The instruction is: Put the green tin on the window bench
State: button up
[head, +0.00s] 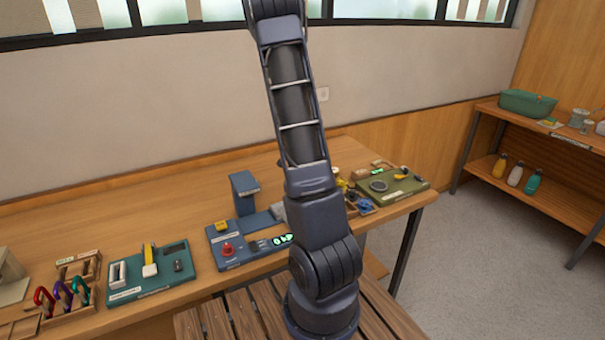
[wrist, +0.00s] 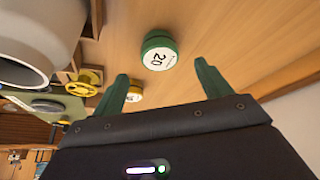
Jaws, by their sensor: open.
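In the wrist view the green tin (wrist: 158,50) has a white top marked 20. It stands on a wooden surface beyond my fingertips and lies roughly between their lines. My gripper (wrist: 163,76) is open and empty, its two green fingers apart, and no contact with the tin shows. In the head view my arm rises out of the top of the picture, so my gripper is not seen there. I cannot pick out the green tin in the head view. A long wooden bench (head: 130,208) runs below the window in the head view.
A yellow-rimmed tin (wrist: 134,93) shows by the left finger, with a yellow wheel (wrist: 84,82) and a large grey cylinder (wrist: 25,45) further left. The bench carries a blue device (head: 230,250) and a teal board (head: 150,285). A shelf (head: 545,150) stands right.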

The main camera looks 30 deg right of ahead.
jog(key=s+a+r+n+y, duration=0.1)
jog(key=s+a+r, duration=0.25)
jog(key=r, duration=0.35)
jog(key=s+a+r+n, duration=0.1)
jog(key=s+a+r, duration=0.25)
jog(key=r, duration=0.45)
jog(key=s+a+r+n+t+y, duration=0.1)
jog(key=s+a+r+n, duration=0.3)
jog(key=s, duration=0.7)
jog(key=s+a+r+n+t+y, duration=0.1)
jog(key=s+a+r+n+y, duration=0.1)
jog(key=s+a+r+n, duration=0.3)
jog(key=s+a+r, duration=0.4)
jog(key=s+a, duration=0.2)
jog(key=s, duration=0.1)
jog(key=shift+s, duration=0.15)
jog(key=shift+o, duration=0.4)
jog(key=shift+s+a, duration=0.2)
jog(key=shift+a, duration=0.05)
jog(key=shift+w, duration=0.1)
